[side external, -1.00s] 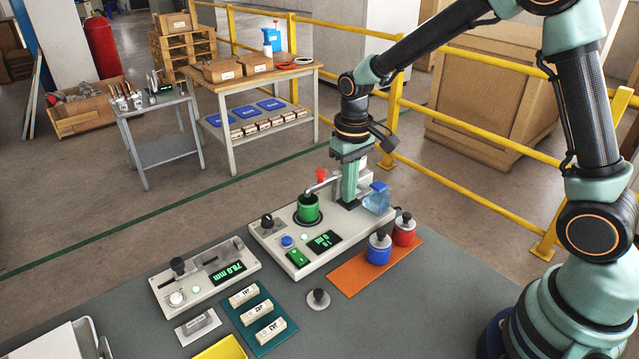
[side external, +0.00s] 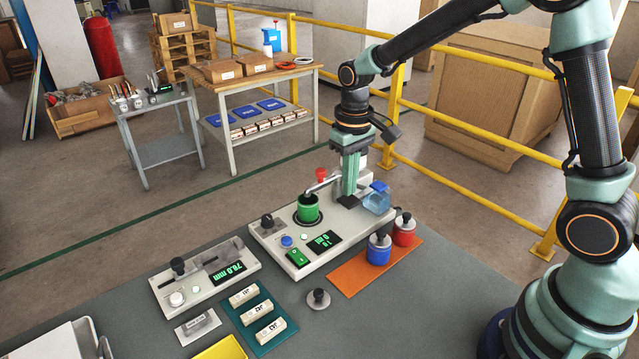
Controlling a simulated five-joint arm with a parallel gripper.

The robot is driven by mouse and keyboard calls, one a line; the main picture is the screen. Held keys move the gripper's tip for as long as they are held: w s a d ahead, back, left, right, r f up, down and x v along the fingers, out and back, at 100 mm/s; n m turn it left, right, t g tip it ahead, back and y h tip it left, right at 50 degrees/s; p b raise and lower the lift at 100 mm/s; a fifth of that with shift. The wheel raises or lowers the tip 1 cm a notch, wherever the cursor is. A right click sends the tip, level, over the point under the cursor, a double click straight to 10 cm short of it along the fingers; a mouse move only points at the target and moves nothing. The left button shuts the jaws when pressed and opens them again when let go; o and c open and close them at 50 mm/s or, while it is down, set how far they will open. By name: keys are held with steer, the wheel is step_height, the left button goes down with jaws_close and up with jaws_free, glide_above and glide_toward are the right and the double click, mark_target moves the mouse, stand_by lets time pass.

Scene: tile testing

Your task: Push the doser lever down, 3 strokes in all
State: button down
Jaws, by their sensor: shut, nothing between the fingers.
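The doser stands at the back of the large beige test unit (side external: 292,262), partly hidden behind my gripper; a pale upright part (side external: 362,158) shows behind it. A grey spout (side external: 325,184) reaches left over a green cup (side external: 308,208). A red piece (side external: 321,174) shows above the spout. I cannot tell which part is the lever or how far down it is. My gripper (side external: 348,201) points straight down, shut and empty, its dark tips at the unit's back right, right of the cup. I cannot tell whether the tips touch anything.
A clear blue-topped container (side external: 377,199) is close to the right of my gripper. Blue (side external: 379,249) and red (side external: 404,229) knobbed weights stand on an orange mat (side external: 345,287). A gauge unit (side external: 205,278) and a green tray (side external: 255,326) with labelled blocks lie front left.

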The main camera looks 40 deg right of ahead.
mark_target(349, 200)
steer(key=shift+f, duration=1.65)
steer(key=shift+r, duration=1.7)
steer(key=shift+f, duration=0.1)
